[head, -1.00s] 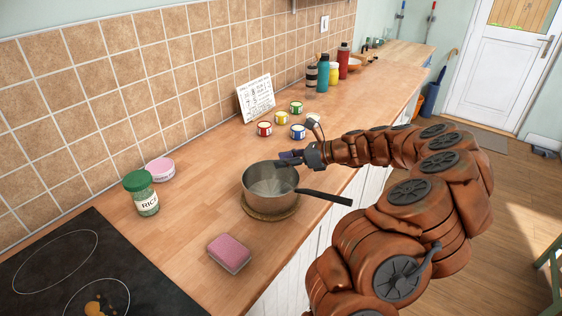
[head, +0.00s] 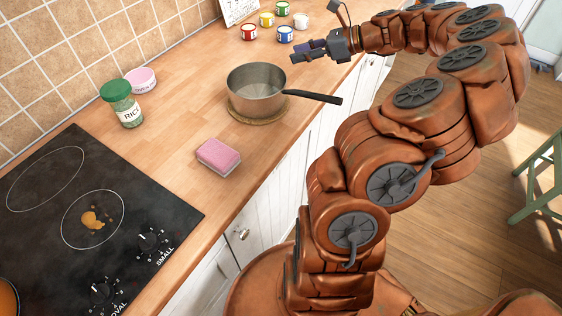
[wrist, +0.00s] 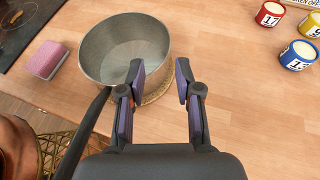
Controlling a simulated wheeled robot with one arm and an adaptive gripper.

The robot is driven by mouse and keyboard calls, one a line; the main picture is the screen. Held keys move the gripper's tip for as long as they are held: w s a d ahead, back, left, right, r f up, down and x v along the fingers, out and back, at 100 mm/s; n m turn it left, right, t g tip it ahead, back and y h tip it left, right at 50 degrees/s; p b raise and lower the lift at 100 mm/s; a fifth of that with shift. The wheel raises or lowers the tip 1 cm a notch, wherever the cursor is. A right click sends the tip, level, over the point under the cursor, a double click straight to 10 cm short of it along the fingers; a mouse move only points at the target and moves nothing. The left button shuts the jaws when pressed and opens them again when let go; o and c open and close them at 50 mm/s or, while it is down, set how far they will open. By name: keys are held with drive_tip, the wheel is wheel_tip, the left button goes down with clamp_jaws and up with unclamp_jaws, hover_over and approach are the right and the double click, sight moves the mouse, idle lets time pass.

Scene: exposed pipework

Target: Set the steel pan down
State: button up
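The steel pan (head: 257,95) stands upright on a round woven trivet (head: 258,118) on the wooden counter, its dark handle (head: 314,97) pointing right over the counter's front edge. In the wrist view the pan (wrist: 125,55) is at the upper left and looks empty. My gripper (head: 298,54) is above the counter, up and to the right of the pan in the head view. The left finger overlaps the pan's rim in that picture, but the gripper holds nothing.
A pink sponge (head: 218,156) lies in front of the pan, near the black hob (head: 85,215) with an orange spill. A green-lidded rice jar (head: 121,106) and a pink tub (head: 141,80) stand at the left. Several small numbered paint tins (head: 285,33) stand behind the gripper.

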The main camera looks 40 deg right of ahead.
drive_tip(key=s+a+r+n+g, duration=0.1)
drive_tip(key=a+n+g, duration=0.2)
drive_tip(key=a+n, duration=0.55)
drive_tip(key=s+a+r+n+g, duration=0.1)
drive_tip(key=a+r+n+g, duration=0.15)
drive_tip(key=a, duration=1.15)
drive_tip(key=s+a+f+n+g+h, duration=0.2)
drive_tip(key=s+a+f+n+g, duration=0.25)
drive_tip(key=s+a+n, duration=0.5)
drive_tip(key=s+d+f+n+g+h, duration=0.1)
drive_tip(key=s+f+n+h, duration=0.1)
drive_tip(key=s, duration=0.6)
drive_tip(key=s+d+f+n+g+h, duration=0.1)
drive_tip(key=s+f+n+h, duration=0.1)
drive_tip(key=s+n+h, duration=0.2)
drive_tip(key=s+n, duration=0.2)
drive_tip(key=s, duration=0.2)
drive_tip(key=shift+s+d+f, duration=0.15)
drive_tip(key=shift+s+f, duration=0.05)
drive_tip(key=shift+f, duration=0.2)
drive_tip(key=shift+r+p, duration=0.6)
